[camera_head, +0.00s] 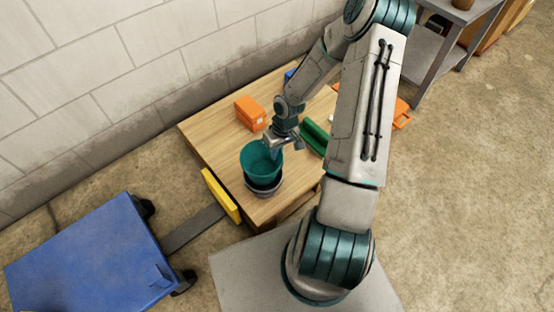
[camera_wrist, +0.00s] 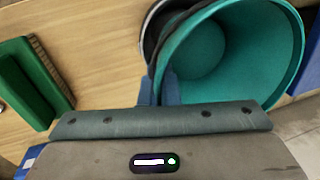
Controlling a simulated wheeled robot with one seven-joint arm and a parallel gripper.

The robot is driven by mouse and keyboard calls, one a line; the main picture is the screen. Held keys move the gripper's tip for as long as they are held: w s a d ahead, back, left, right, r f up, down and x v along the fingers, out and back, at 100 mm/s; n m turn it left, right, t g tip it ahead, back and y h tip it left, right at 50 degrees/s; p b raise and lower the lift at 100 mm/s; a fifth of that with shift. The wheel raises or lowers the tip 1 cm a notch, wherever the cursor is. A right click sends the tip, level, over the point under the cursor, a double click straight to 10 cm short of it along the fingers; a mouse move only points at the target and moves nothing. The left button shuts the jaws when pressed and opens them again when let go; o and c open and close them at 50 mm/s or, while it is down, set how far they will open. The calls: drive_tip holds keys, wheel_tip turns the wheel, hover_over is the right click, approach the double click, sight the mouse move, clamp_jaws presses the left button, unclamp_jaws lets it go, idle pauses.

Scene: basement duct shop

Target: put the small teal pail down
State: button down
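The small teal pail (camera_head: 262,160) is open at the top and empty inside, near the front left corner of the wooden table (camera_head: 210,130). In the wrist view the pail (camera_wrist: 240,50) fills the upper right, its mouth facing the camera. My gripper (camera_head: 273,146) is at its rim. The blue fingers (camera_wrist: 158,90) appear shut on the pail's wall. A grey round container (camera_head: 266,189) is directly below the pail, and its rim shows behind the pail in the wrist view. Whether the pail rests in it or hangs just above is hard to tell.
An orange box (camera_head: 250,113) stands behind the pail. A green item (camera_head: 315,137) lies to the right, partly hidden by my arm. A yellow item (camera_head: 221,195) is at the table's left edge. A blue cart (camera_head: 90,262) stands at left. Bare tabletop shows left of the orange box.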

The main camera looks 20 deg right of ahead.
drive_tip(key=b+x, duration=0.1)
drive_tip(key=x, duration=0.2)
drive_tip(key=shift+w+d+f+b, duration=0.1)
drive_tip(key=shift+d+f+b, duration=0.2)
drive_tip(key=shift+f+b, duration=0.1)
